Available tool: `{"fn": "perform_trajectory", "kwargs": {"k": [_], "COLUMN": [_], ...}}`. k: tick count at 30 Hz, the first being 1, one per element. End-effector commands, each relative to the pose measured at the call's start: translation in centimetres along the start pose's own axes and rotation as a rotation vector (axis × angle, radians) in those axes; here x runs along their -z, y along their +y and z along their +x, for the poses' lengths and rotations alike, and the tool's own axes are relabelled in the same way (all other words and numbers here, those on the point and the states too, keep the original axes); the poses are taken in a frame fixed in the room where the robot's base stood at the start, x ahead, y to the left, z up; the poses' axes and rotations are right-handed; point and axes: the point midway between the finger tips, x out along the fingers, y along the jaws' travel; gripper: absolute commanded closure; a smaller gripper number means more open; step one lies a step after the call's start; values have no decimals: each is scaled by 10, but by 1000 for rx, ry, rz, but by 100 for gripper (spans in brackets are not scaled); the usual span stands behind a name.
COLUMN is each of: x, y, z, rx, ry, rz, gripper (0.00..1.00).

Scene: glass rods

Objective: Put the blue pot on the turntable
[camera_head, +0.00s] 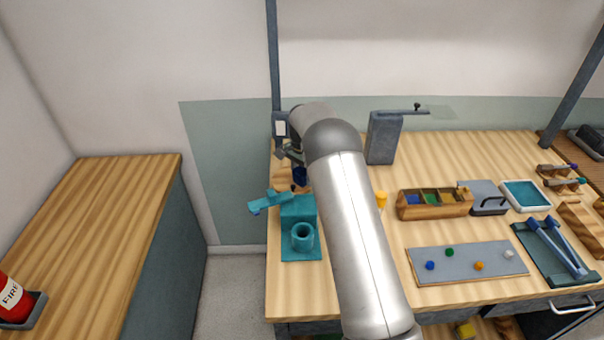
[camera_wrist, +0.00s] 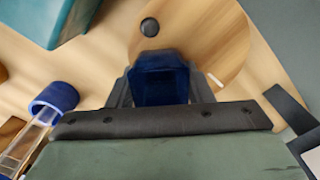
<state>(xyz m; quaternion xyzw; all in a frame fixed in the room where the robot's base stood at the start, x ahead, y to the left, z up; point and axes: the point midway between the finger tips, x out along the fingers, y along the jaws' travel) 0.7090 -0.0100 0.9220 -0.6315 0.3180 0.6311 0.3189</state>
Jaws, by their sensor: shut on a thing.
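The blue pot (camera_wrist: 160,80) is dark blue and sits between the two fingers of my gripper (camera_wrist: 160,72), which is shut on it. In the head view the pot (camera_head: 299,176) shows as a small dark blue shape below my gripper (camera_head: 293,156), partly hidden by my arm. The turntable (camera_wrist: 212,38) looks like a round wooden disc with a small white mark near its edge. In the wrist view the pot overlaps the disc's lower left part. I cannot tell whether the pot touches it. My arm hides most of the disc in the head view.
A teal stand (camera_head: 298,212) is just in front of the pot. A dark round knob (camera_wrist: 150,27) is beside it. A blue-capped tube (camera_wrist: 55,97) lies left in the wrist view.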

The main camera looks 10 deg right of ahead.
Motion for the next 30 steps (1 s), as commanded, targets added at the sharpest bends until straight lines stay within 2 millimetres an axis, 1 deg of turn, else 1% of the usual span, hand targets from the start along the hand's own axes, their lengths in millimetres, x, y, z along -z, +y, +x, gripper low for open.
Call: {"fn": "perform_trajectory", "kwargs": {"k": [2, 3, 5, 6, 13, 18, 22, 27, 30], "x": [0, 0, 0, 0, 0, 0, 0, 0, 0], "y": [0, 0, 0, 0, 0, 0, -1, -1, -1], "z": [4, 4, 3, 3, 3, -8, -31, -70, -89], "rx": [0, 0, 0, 0, 0, 1, 3, 3, 3], "ry": [0, 0, 0, 0, 0, 1, 2, 2, 2], "rz": [0, 0, 0, 0, 0, 0, 0, -1, -1], "gripper": [82, 51, 34, 32, 32, 32, 32, 32, 32]}}
